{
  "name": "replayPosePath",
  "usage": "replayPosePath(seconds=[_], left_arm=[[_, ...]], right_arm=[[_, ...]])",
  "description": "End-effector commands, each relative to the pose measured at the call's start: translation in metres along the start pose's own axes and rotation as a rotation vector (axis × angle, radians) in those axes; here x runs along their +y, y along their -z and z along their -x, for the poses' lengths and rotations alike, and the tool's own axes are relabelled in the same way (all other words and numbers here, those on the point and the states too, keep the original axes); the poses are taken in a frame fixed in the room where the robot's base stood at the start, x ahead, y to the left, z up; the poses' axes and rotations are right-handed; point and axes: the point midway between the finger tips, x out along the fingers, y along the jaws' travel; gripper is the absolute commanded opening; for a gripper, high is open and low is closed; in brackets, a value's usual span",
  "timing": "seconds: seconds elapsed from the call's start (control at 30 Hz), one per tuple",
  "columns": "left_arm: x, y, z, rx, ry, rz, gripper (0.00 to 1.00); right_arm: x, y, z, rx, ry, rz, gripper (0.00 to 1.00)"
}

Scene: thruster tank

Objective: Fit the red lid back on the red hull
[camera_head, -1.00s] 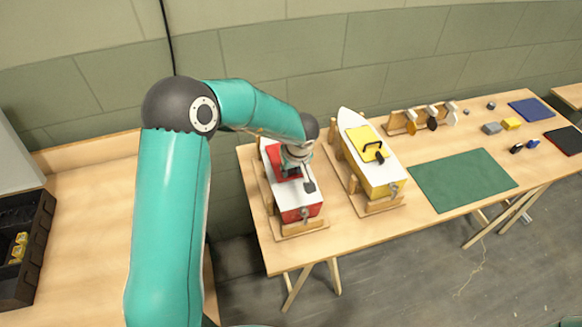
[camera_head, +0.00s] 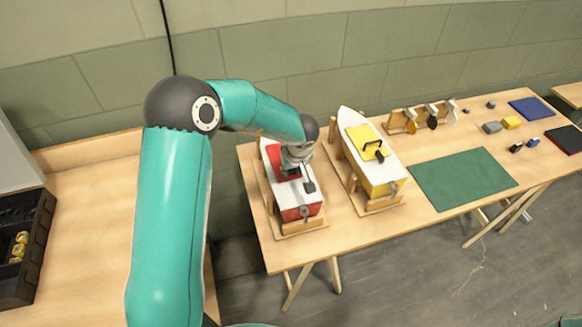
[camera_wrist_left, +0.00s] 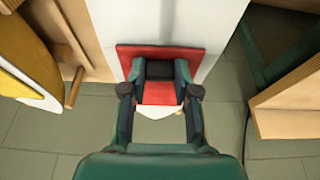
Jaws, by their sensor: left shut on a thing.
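The red hull (camera_head: 300,213) has a white deck and sits on a wooden cradle at the left end of the far table. The red lid (camera_head: 279,163) is at the deck's far half, partly hidden by my left wrist. My left gripper (camera_head: 293,172) is over it, pointing down. In the left wrist view the fingers (camera_wrist_left: 160,77) are shut on the middle of the red lid (camera_wrist_left: 130,54), whose plate shows around them over the white deck (camera_wrist_left: 222,25). I cannot tell whether the lid is seated or slightly above the deck. My right gripper is not in view.
A yellow boat (camera_head: 383,180) on its own cradle stands close to the right of the red hull. A green mat (camera_head: 462,180), a blue mat (camera_head: 531,109) and small parts lie farther right. A black bin (camera_head: 28,255) stands at left.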

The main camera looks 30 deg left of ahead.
Motion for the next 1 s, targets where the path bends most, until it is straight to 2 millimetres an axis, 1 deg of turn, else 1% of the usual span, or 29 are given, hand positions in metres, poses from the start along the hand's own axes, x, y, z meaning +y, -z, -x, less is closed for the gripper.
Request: replayPosePath(seconds=[0.1, 0.13, 0.27, 0.3, 0.67, 1.0], left_arm=[[0.000, 0.000, 0.000, 0.000, 0.000, 0.000, 0.00], [0.000, 0.000, 0.000, 0.000, 0.000, 0.000, 0.35], [0.000, 0.000, 0.000, 0.000, 0.000, 0.000, 0.57], [0.000, 0.000, 0.000, 0.000, 0.000, 0.000, 0.59], [0.000, 0.001, 0.002, 0.000, -0.001, 0.001, 0.59], [0.000, 0.008, 0.020, 0.001, -0.001, 0.002, 0.59]], right_arm=[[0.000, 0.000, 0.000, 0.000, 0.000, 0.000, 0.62], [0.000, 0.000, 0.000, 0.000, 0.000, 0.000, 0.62], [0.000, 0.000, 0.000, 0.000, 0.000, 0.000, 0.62], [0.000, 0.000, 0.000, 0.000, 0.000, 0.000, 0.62], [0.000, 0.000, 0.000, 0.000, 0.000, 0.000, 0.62], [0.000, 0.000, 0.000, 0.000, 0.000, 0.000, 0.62]])
